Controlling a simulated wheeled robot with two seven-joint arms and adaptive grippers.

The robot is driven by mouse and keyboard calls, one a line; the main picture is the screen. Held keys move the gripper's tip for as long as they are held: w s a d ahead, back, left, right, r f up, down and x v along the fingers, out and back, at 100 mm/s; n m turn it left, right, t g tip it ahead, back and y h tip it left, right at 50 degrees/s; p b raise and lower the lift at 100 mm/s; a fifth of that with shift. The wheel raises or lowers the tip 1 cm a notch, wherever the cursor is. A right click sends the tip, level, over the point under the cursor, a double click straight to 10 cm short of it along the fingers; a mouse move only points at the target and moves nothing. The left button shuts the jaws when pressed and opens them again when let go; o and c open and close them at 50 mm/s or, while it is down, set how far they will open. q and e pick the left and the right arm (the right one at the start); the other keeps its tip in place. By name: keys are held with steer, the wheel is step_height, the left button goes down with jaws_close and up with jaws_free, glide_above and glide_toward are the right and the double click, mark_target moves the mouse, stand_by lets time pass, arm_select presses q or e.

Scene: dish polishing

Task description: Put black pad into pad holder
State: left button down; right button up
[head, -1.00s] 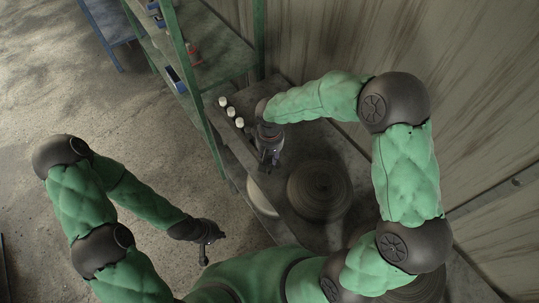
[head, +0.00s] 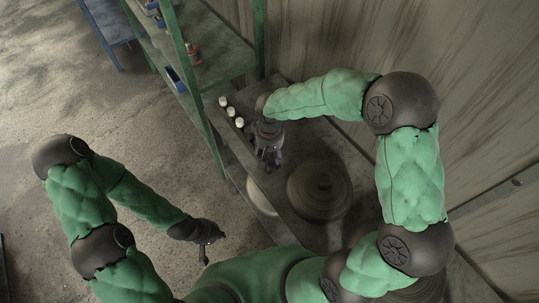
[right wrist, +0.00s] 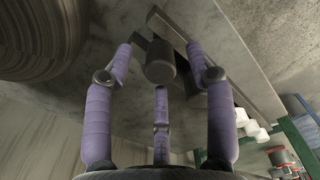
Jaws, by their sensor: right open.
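My right gripper (head: 268,158) is above the dark bench beside the wall. In the right wrist view its purple fingers (right wrist: 160,62) are spread apart and open. A dark, short cylindrical piece (right wrist: 160,70), which may be the black pad, shows between and beyond the fingertips; I cannot tell whether any finger touches it. A dark narrow block (right wrist: 166,24) lies just past it near the bench edge; I cannot tell whether it is the pad holder. In the head view the gripper hides this spot. My left gripper (head: 205,254) hangs low over the floor, its fingers too small to read.
A round stepped dark disc (head: 320,190) sits on the bench near the right gripper. Three small white cylinders (head: 231,112) stand by the bench's left edge. A green-framed shelf (head: 213,55) rises behind, and a wooden wall (head: 400,50) closes the right side.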

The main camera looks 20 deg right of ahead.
mark_target(270, 156)
step_height(270, 156, up, 10)
steer(key=shift+r, duration=0.15)
arm_select(q)
steer(key=shift+s, duration=0.1)
arm_select(e)
steer(key=shift+s, duration=0.1)
